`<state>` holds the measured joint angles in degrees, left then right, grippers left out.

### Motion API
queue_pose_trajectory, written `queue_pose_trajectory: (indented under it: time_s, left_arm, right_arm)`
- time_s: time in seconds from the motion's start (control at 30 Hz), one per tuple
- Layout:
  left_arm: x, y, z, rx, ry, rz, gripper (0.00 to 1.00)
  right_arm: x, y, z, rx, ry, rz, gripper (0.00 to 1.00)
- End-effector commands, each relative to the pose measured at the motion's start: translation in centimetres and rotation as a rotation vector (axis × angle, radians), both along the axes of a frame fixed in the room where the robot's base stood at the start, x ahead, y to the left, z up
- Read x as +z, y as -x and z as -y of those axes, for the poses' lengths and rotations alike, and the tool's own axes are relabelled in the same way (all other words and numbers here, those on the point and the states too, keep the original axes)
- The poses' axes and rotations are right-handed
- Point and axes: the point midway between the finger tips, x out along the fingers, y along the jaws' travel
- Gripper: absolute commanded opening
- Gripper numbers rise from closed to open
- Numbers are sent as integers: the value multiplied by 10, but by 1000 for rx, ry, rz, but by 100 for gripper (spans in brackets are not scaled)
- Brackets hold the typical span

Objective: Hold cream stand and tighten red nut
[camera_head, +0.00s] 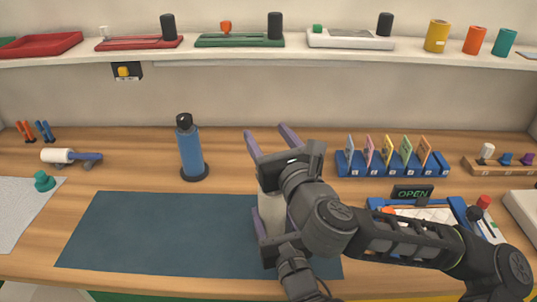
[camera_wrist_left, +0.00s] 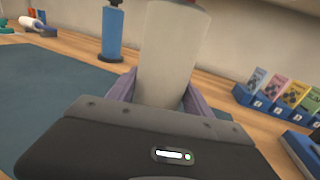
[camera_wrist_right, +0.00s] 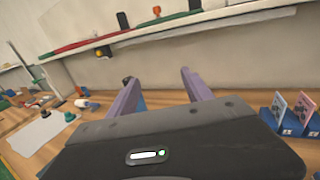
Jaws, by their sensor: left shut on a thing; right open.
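The cream stand (camera_wrist_left: 168,55) stands upright between the purple fingers of my left gripper (camera_wrist_left: 160,92), which is shut on it. In the head view the stand (camera_head: 271,212) shows only in part, behind my right arm, above the blue-grey mat; my left gripper (camera_head: 262,235) is at its lower part. A sliver of dark red shows at the stand's top edge in the left wrist view; I cannot tell whether it is the red nut. My right gripper (camera_head: 268,136) is open above the stand, its fingers pointing to the back. Nothing shows held between them in the right wrist view (camera_wrist_right: 157,80).
A blue bottle (camera_head: 191,150) stands behind the blue-grey mat (camera_head: 160,235). A blue card rack (camera_head: 392,165) and an OPEN sign (camera_head: 413,193) are to the right. A shelf (camera_head: 220,50) with trays runs along the back. The mat's left part is clear.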

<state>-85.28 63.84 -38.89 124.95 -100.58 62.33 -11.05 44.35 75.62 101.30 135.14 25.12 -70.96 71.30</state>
Motion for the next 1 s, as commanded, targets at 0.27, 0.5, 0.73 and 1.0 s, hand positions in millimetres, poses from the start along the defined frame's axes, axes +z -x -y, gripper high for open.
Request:
queue_pose_trajectory:
  time_s: [0.27, 0.5, 0.73, 1.0]
  left_arm:
    - [2, 0, 0, 0, 0, 5, 0]
    - [2, 0, 0, 0, 0, 5, 0]
    - [2, 0, 0, 0, 0, 5, 0]
    - [2, 0, 0, 0, 0, 5, 0]
  right_arm:
    - [18, 0, 0, -1, -1, -1, 59]
    - [18, -1, 0, -1, 0, -1, 59]
    - [19, -20, 2, -5, 111, 85, 59]
    - [-8, -97, 32, 12, 717, 412, 59]
